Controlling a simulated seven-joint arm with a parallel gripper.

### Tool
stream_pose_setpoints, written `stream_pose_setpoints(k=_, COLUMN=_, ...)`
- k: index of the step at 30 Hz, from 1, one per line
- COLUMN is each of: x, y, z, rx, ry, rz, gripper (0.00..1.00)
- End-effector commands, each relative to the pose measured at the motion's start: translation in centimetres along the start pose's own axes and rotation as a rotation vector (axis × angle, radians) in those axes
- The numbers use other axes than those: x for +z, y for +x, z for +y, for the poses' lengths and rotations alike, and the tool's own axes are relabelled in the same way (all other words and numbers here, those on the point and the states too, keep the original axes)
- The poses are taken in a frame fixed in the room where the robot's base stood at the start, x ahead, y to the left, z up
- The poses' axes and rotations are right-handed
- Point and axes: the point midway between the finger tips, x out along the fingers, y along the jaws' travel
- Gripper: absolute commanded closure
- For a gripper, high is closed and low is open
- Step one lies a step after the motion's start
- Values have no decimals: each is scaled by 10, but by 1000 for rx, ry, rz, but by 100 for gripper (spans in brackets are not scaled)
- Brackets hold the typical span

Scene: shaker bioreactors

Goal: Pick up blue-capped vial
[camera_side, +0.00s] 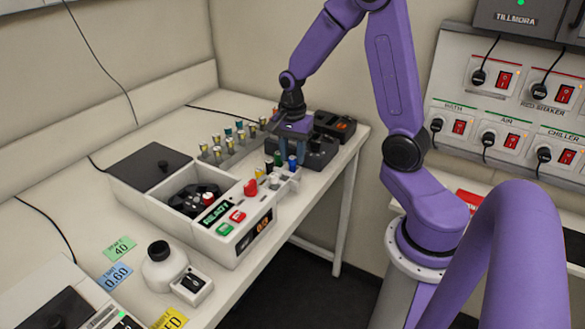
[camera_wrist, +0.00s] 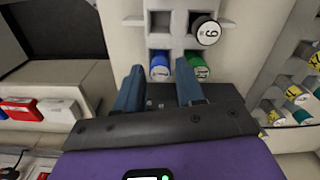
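The blue-capped vial (camera_wrist: 160,71) stands in a pale grey rack (camera_wrist: 175,47), and in the wrist view its cap shows between my fingertips. In the side view a blue cap (camera_side: 292,160) shows just below my fingers. My gripper (camera_wrist: 158,72) is open, with its two blue-grey fingers apart; it also shows over the rack in the side view (camera_side: 291,150). I see no finger contact with the cap, and the height gap is hard to tell. The vial's body is hidden.
A green-capped vial (camera_wrist: 197,68) stands immediately right of the blue one, close to my right finger. A black-capped vial marked 9 (camera_wrist: 206,31) is beyond it. A row of capped vials (camera_side: 216,141) stands behind. A shaker unit with a red knob (camera_side: 251,187) is at the left.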

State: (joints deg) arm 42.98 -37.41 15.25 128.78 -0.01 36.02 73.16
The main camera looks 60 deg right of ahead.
Motion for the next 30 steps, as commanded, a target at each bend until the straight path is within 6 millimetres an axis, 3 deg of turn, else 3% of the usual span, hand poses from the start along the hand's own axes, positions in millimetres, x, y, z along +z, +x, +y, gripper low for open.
stream_pose_setpoints(k=4, x=0, y=12, z=0, rx=1, ry=1, rz=0, gripper=62)
stream_pose_setpoints(k=12, x=0, y=13, z=0, rx=-1, ry=1, rz=0, gripper=62)
stream_pose_setpoints(k=15, x=0, y=13, z=0, rx=-1, ry=1, rz=0, gripper=93)
stream_pose_setpoints(k=30, x=0, y=7, z=-1, rx=-4, ry=1, rz=1, gripper=93)
